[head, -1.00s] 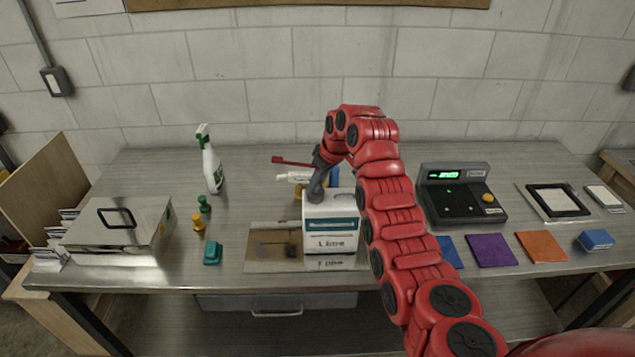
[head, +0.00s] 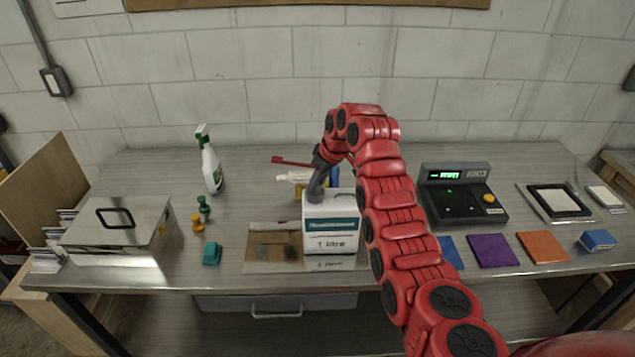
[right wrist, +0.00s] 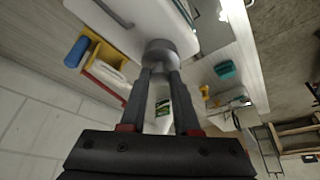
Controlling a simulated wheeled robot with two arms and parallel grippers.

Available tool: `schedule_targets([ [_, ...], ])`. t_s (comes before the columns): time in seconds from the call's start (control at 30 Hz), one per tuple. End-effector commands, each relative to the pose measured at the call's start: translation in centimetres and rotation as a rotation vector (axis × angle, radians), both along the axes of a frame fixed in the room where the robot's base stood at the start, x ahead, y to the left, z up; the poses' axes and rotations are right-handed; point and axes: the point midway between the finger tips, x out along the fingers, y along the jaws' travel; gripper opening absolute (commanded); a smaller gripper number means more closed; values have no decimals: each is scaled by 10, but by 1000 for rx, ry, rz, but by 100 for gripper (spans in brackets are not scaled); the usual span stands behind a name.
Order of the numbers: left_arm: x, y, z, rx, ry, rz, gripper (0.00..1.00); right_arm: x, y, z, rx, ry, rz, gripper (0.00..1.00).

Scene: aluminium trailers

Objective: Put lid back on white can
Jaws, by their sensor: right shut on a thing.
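The white can (head: 331,233) is a boxy white container with a teal band and "1 litre" on its front, upright near the table's front edge. My right gripper (head: 316,195) is at the left part of the can's top, coming down from above. In the right wrist view its two fingers (right wrist: 158,75) are shut on a grey round lid (right wrist: 160,50). The lid is at the can's white top (right wrist: 135,14); I cannot tell whether it is seated or just above. In the head view the fingers hide the lid. My left gripper is not in view.
A reflective board (head: 262,248) lies under and left of the can. A spray bottle (head: 211,166), a teal block (head: 212,253) and a metal box (head: 115,235) are to the left. A scale (head: 460,195) and coloured squares (head: 492,250) are to the right. A yellow holder (right wrist: 112,40) stands behind the can.

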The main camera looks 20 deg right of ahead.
Motion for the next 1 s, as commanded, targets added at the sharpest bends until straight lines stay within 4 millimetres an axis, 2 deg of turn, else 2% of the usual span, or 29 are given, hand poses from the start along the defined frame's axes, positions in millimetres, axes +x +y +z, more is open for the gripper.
schedule_targets([
  [0.23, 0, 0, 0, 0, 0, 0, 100, 0, 0, 0, 0, 0, 0, 0],
  [0.27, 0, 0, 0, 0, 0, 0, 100, 0, 0, 0, 0, 0, 0, 35],
  [0.43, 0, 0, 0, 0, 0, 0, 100, 0, 0, 0, 0, 0, 0, 65],
  [0.63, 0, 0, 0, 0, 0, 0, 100, 0, 0, 0, 0, 0, 0, 65],
  [0.67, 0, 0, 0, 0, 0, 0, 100, 0, 0, 0, 0, 0, 0, 69],
  [0.8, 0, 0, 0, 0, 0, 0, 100, 0, 0, 0, 0, 0, 0, 94],
  [1.0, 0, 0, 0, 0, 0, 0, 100, 0, 0, 0, 0, 0, 0, 95],
])
